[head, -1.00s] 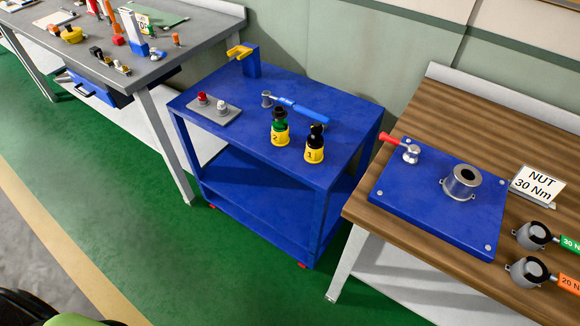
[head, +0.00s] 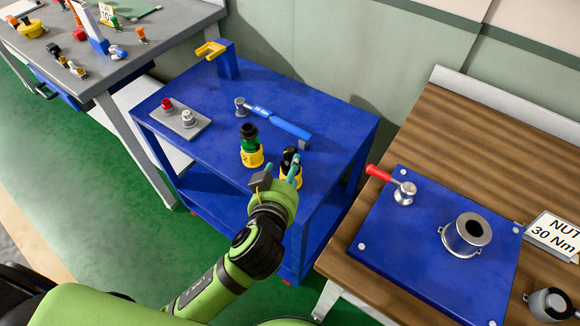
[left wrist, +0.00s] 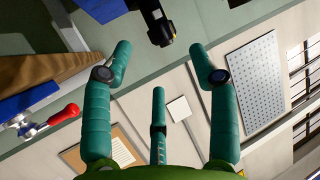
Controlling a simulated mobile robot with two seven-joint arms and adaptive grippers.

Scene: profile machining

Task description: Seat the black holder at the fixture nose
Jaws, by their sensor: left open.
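The black holder (head: 291,155) stands in a yellow base on the blue cart, partly hidden by my left gripper (head: 284,171) in the head view. My left gripper is open, its teal fingers close beside the holder on the near side. In the left wrist view the fingers are spread and empty, and a black holder (left wrist: 161,30) shows beyond their tips. The fixture nose (head: 467,234) is a silver hollow cylinder on a blue plate on the wooden bench at the right. My right gripper is not in view.
A green and black holder (head: 250,143) stands in another yellow base just left. A blue torque wrench (head: 275,121) and a grey tray (head: 180,121) with red and white knobs lie on the cart (head: 330,100). A red-handled clamp (head: 402,190) stands left of the nose.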

